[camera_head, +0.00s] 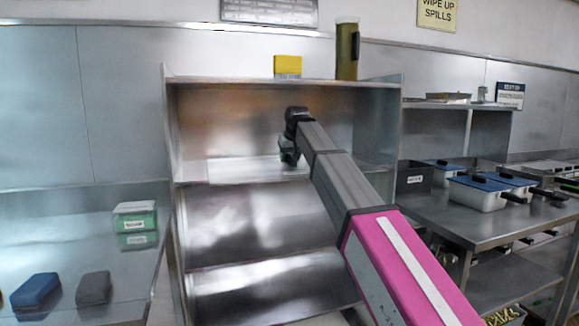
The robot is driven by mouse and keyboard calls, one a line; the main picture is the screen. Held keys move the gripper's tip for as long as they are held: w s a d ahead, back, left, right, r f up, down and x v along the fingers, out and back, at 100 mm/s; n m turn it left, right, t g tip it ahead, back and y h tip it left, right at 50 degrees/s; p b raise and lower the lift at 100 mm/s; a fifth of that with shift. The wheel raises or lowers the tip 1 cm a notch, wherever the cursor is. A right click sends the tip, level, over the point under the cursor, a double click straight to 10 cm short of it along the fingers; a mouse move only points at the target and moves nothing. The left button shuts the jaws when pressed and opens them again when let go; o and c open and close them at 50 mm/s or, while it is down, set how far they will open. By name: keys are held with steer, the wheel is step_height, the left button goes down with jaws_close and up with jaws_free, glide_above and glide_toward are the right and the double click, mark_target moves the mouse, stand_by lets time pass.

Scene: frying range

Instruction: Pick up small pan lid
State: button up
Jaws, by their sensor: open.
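My arm reaches from the lower right into the upper bay of a steel shelf unit (260,222). My gripper (289,157) is at its far end, just above the bay's shelf board, small and dark in this view. It is open, and I make out nothing held in it. I cannot pick out a small pan lid in the bay; the gripper and arm hide part of the board. Blue lids sit on steel pans (479,198) with black handles on the right table, and I cannot tell whether one is the small pan lid.
A yellow box (288,66) and a tall dark green container (347,50) stand on top of the shelf unit. The left table (110,215) holds a green-and-white box (134,217), a blue block (36,290) and a grey block (93,288). The bay's sides and top surround my gripper.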

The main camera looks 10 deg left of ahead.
jaws_close()
stand_by(1.5)
